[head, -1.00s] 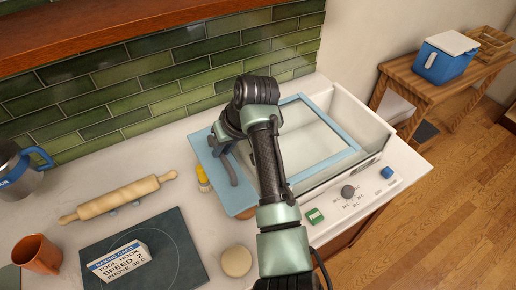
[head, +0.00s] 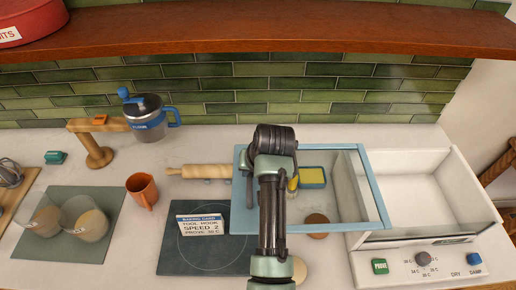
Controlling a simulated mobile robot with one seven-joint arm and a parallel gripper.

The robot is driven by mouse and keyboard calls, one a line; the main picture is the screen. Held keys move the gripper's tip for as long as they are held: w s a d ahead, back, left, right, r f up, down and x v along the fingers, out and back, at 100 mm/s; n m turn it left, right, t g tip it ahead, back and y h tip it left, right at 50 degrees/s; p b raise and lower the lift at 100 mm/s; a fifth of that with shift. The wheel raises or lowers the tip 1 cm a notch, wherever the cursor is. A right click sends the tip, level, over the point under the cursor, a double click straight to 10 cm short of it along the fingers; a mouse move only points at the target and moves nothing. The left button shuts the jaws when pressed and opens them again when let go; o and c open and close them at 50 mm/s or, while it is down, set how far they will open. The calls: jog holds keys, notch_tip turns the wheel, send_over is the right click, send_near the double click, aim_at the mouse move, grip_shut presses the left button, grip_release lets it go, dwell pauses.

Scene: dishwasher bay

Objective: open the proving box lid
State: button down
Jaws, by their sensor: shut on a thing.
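The proving box (head: 478,208) is a white, open-topped box at the right of the counter in the head view. Its lid (head: 375,195) is a clear pane in a light blue frame. The lid lies mostly left of the box, out over the counter, with its right end over the box's left part. Most of the box's inside shows uncovered. My gripper (head: 250,178) is at the lid's left end, shut on the dark lid handle. My wrist partly hides the fingers and handle.
Through the pane show a yellow and blue sponge (head: 312,177), a yellow bottle (head: 292,185) and a brown round thing (head: 317,224). A rolling pin (head: 200,171) lies near the lid's left edge. A card (head: 201,224) stands on a dark mat. A wooden shelf (head: 300,39) runs above.

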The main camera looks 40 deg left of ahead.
jog(key=shift+w+r, duration=0.1)
jog(key=c, duration=0.8)
grip_release()
jog(key=b+v, duration=0.3)
jog(key=v, duration=1)
jog(key=w+d+r+m+t+y+b, duration=0.1)
jog(key=w+d+r+t+b, duration=0.1)
jog(key=w+d+r+t, duration=0.5)
jog(key=w+r+m+t+y+b, duration=0.15)
jog(key=r+t, duration=0.35)
jog(key=r, duration=0.6)
jog(key=s+d+r+m+t+h+b, duration=0.1)
jog(key=s+d+r+m+t+h, duration=0.1)
jog(key=s+d+r+t, duration=0.4)
jog(key=s+d+r+m+t+h+b, duration=0.1)
jog(key=s+d+r+t+h, duration=0.4)
jog(key=r, duration=0.8)
jog(key=s+d+m+t, duration=0.1)
jog(key=s+d+t, duration=0.1)
jog(key=s+d, duration=0.1)
jog(key=shift+d+r, duration=0.35)
jog(key=shift+d, duration=0.15)
